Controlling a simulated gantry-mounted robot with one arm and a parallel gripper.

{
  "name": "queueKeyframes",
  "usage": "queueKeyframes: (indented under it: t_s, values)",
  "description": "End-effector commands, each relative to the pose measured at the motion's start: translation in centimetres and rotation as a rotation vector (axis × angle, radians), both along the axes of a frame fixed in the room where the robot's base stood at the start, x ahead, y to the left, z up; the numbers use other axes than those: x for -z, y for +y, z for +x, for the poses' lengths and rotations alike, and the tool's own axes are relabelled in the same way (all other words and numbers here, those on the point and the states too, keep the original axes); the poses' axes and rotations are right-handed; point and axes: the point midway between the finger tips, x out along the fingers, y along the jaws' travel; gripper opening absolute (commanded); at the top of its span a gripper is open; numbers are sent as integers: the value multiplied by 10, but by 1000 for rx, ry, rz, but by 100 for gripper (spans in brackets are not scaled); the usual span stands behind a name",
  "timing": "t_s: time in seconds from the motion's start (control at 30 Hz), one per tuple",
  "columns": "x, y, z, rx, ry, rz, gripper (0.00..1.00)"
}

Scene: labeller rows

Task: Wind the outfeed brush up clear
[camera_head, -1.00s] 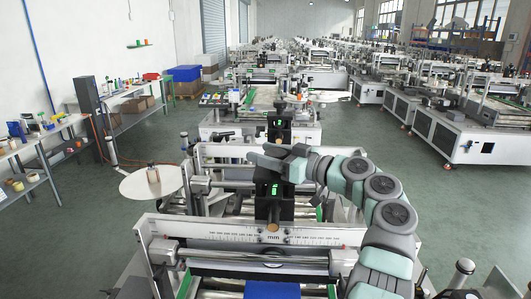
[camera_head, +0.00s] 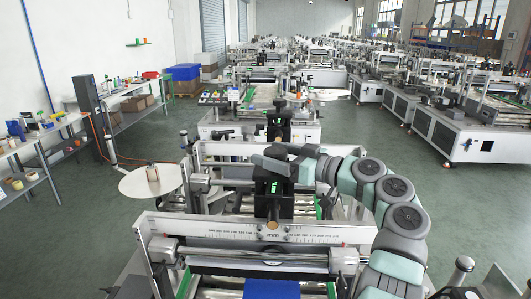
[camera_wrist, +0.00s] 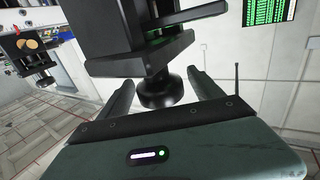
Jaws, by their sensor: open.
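A black adjuster block (camera_head: 273,196) with a green display stands on the near machine behind the ruled bar (camera_head: 235,232). A similar black block (camera_head: 277,127) stands behind it. My gripper (camera_wrist: 163,84) is open in the wrist view, with one finger on each side of a round black knob (camera_wrist: 163,92) under a black housing (camera_wrist: 135,50). Gaps show between fingers and knob, though contact at the far side is hidden. In the head view my gripper (camera_head: 262,162) is beside the top of the nearer block. I cannot tell which part is the brush.
A pale round disc (camera_head: 150,183) is at the machine's left, and a roller (camera_head: 250,257) spans below the ruled bar. A blue strip (camera_head: 272,289) lies at the front. More machines stand behind, a workbench (camera_head: 133,92) at left. Green floor (camera_head: 140,218) is open on the left.

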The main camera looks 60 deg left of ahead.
Motion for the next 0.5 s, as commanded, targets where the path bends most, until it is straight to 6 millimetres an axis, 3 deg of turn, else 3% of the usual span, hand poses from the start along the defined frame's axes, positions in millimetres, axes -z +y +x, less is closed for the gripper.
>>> queueKeyframes:
  t_s: [0.3, 0.5]
  values:
    - [1, -54, 35, 4, -1, -1, 75]
    - [0, -71, 45, 1, -2, 0, 75]
